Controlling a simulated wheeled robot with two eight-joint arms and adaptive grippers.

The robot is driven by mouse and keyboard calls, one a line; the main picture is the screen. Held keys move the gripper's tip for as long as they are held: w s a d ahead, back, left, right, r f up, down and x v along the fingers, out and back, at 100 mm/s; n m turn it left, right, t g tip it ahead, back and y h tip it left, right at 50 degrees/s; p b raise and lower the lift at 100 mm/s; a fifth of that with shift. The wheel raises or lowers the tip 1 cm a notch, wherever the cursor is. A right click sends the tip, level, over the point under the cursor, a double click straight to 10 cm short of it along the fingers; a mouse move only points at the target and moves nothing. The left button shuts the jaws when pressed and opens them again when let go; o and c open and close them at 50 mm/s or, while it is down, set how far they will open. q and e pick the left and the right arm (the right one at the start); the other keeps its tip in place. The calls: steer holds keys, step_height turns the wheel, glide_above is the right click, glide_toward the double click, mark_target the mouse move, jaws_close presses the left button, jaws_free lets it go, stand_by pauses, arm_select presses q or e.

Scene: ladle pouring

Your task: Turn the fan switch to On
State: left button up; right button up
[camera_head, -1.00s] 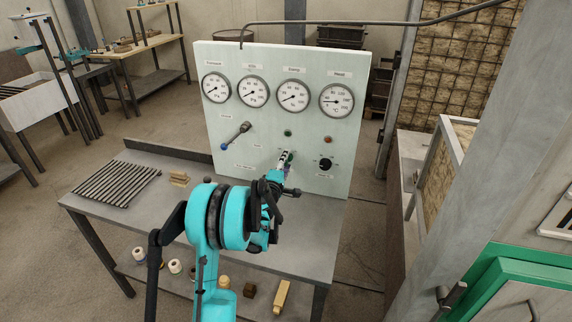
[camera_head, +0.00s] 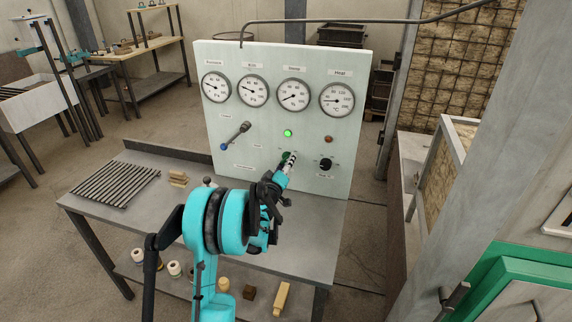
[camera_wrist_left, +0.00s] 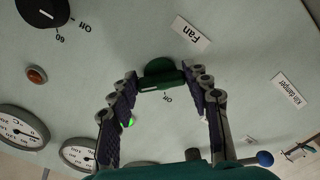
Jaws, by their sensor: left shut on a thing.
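The fan switch is a green knob (camera_wrist_left: 158,72) on the pale upright panel, under a "Fan" label (camera_wrist_left: 192,34) in the left wrist view. My left gripper (camera_wrist_left: 160,86) has its two jointed fingers on either side of the knob's grip bar and is shut on it. In the head view the gripper (camera_head: 289,159) reaches the panel below the green lamp (camera_head: 288,133), which is lit. The gripper mostly hides the knob there. The lamp also glows between the fingers in the left wrist view (camera_wrist_left: 130,122). My right gripper is not in view.
A black knob (camera_head: 326,164) and an unlit red lamp (camera_head: 328,139) are right of the switch. A blue-tipped lever (camera_head: 236,135) is to its left. Several round gauges (camera_head: 337,99) line the panel's top. A slatted rack (camera_head: 117,188) lies on the grey table.

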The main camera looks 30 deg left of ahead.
arm_select(q)
steer(key=shift+m, duration=0.3)
steer(key=o, duration=1.2)
steer(key=shift+c, duration=0.2)
steer(key=shift+s, duration=0.15)
steer(key=v, duration=1.2)
steer(key=shift+f, duration=0.1)
